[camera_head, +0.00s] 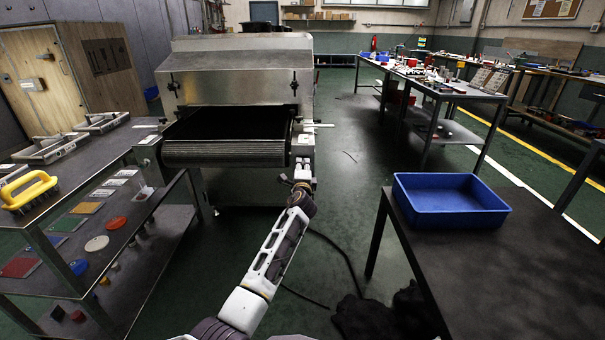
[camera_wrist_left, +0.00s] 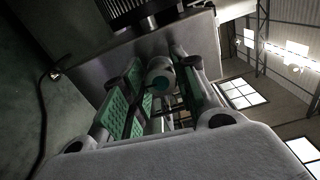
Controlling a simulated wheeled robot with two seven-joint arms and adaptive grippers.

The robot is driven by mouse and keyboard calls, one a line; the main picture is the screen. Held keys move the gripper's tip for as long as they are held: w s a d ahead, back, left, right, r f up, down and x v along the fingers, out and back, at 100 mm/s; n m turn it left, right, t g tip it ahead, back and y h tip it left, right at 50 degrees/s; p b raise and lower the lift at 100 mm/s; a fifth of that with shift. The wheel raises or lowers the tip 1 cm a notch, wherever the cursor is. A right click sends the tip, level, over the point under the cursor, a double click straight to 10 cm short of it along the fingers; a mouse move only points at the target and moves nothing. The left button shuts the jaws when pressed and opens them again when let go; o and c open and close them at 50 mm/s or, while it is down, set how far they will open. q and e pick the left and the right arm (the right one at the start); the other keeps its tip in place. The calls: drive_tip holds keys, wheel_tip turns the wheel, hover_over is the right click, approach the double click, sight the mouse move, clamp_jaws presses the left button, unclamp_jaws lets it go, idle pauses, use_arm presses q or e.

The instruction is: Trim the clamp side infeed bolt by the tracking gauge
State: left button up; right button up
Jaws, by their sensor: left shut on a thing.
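The tunnel dryer (camera_head: 240,75) stands ahead with its mesh belt (camera_head: 225,152) at the infeed mouth. My left gripper (camera_head: 302,172) is at the right front corner of the infeed, by the belt's end. In the left wrist view its green-padded fingers (camera_wrist_left: 160,85) are closed around a round metal bolt head (camera_wrist_left: 160,72) with a teal centre. The bolt is hidden by my gripper in the head view. A small pale bar (camera_head: 320,125) sticks out right of the corner; I cannot tell if it is the tracking gauge. My right gripper is not in view.
A grey rack (camera_head: 110,165) with trays, a yellow-handled brush (camera_head: 30,190) and coloured discs stands at left. A dark table (camera_head: 530,255) with a blue bin (camera_head: 448,200) is at right. A black cable (camera_head: 340,250) lies on the green floor between.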

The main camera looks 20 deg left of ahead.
use_arm(q)
drive_tip(key=shift+f+n+b, duration=0.2)
drive_tip(key=shift+n+b, duration=1.35)
drive_tip(key=shift+n, duration=1.55)
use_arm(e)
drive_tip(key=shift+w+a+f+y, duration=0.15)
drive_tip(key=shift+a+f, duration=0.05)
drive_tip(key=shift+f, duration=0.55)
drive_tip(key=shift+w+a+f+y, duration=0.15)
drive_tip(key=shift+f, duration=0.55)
use_arm(q)
drive_tip(key=o, duration=1)
drive_tip(key=shift+a, duration=0.1)
drive_tip(key=shift+r, duration=0.1)
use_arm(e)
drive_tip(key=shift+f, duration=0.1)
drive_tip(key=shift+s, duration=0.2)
use_arm(q)
drive_tip(key=shift+r, duration=0.1)
